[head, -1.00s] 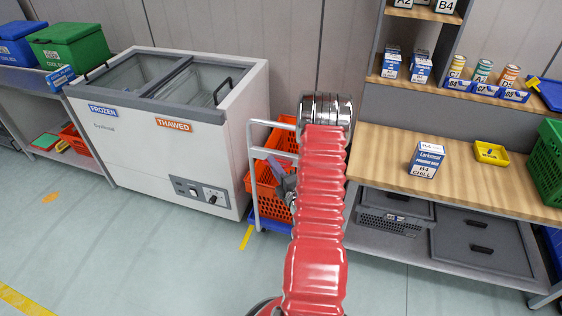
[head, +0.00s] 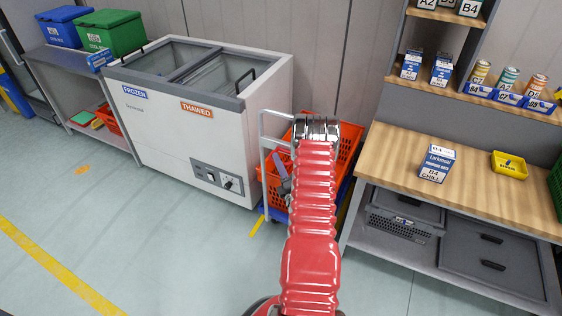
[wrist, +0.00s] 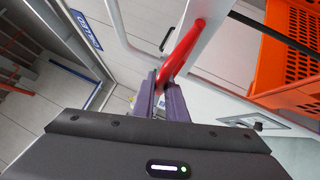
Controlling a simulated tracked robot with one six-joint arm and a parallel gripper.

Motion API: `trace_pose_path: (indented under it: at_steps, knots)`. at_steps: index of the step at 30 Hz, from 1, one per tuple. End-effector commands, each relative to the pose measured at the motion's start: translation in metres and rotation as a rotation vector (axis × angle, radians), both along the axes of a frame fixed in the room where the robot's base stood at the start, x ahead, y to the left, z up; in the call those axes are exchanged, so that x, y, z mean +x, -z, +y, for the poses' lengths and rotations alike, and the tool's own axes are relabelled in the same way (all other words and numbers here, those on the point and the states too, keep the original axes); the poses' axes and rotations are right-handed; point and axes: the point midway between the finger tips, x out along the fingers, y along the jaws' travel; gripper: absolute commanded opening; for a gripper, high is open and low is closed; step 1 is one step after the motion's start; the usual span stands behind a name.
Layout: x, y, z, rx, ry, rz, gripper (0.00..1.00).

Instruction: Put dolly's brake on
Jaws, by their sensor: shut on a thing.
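The dolly stands between the chest freezer and the wooden bench in the head view. It has a grey tube handle (head: 263,150), a blue base (head: 277,216) and stacked orange totes (head: 347,147). My red arm hides part of it. A red lever (wrist: 183,48) shows in the wrist view, beside the pale handle frame (wrist: 215,22). My gripper (wrist: 160,88) has its purple fingers shut on the lever's lower end. In the head view my gripper (head: 281,178) is small, at the dolly's handle side. The lever cannot be made out there.
The chest freezer (head: 190,120) stands close on the dolly's left. The wooden bench (head: 395,160), with a shelf of grey bins (head: 405,210) below, is close on its right. Open floor (head: 150,225) lies in front and to the left. An orange tote wall (wrist: 292,45) is near my wrist.

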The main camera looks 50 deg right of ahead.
Motion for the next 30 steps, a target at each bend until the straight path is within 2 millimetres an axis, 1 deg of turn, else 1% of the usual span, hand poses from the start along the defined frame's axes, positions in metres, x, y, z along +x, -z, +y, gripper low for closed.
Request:
trace_pose_path:
  at_steps: [1,7,8,15,25,30]
  knots:
    - [0.0,0.002,0.002,0.004,-0.007,0.003,0.0]
    - [-0.006,0.003,-0.004,0.006,0.007,0.004,0.0]
    - [-0.007,0.003,-0.005,0.006,0.008,0.004,0.12]
    - [-0.01,0.002,-0.009,0.004,0.018,0.004,0.29]
    - [-0.013,0.002,-0.009,0.004,0.021,0.003,0.3]
    - [-0.024,0.006,-0.002,0.004,0.022,0.004,0.3]
